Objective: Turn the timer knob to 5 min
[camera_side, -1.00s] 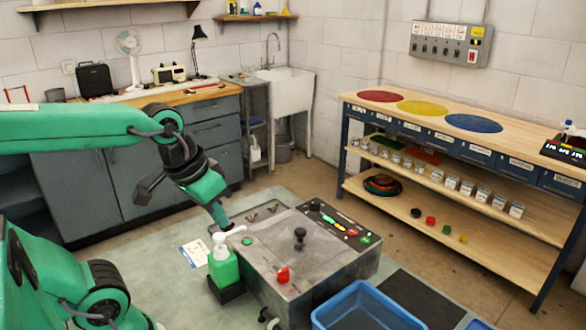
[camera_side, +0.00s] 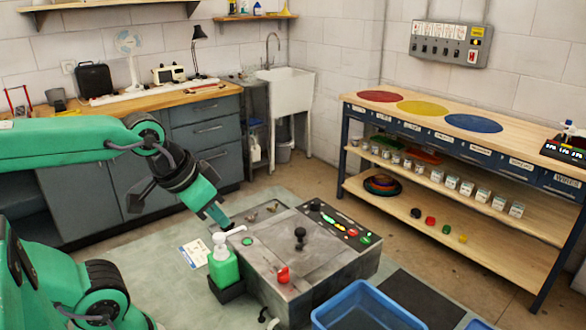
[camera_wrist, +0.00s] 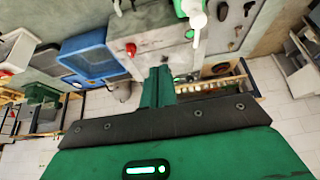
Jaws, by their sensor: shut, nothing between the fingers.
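A grey box (camera_side: 268,262) stands on the mat. A black knob (camera_side: 300,236) and a red knob (camera_side: 283,275) sit on it; the red knob also shows in the wrist view (camera_wrist: 130,49). I cannot tell which is the timer knob, and no 5 min mark is readable. My gripper (camera_side: 224,222) is at the box's back left, near the green pump bottle, apart from both knobs. In the wrist view its fingers (camera_wrist: 158,72) are together and empty.
The green bottle (camera_side: 223,266) with a white pump stands at the box's left side. A panel of coloured buttons (camera_side: 340,225) runs along the back right. A blue bin (camera_side: 365,306) sits in front. A paper sheet (camera_side: 196,253) lies left of the box.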

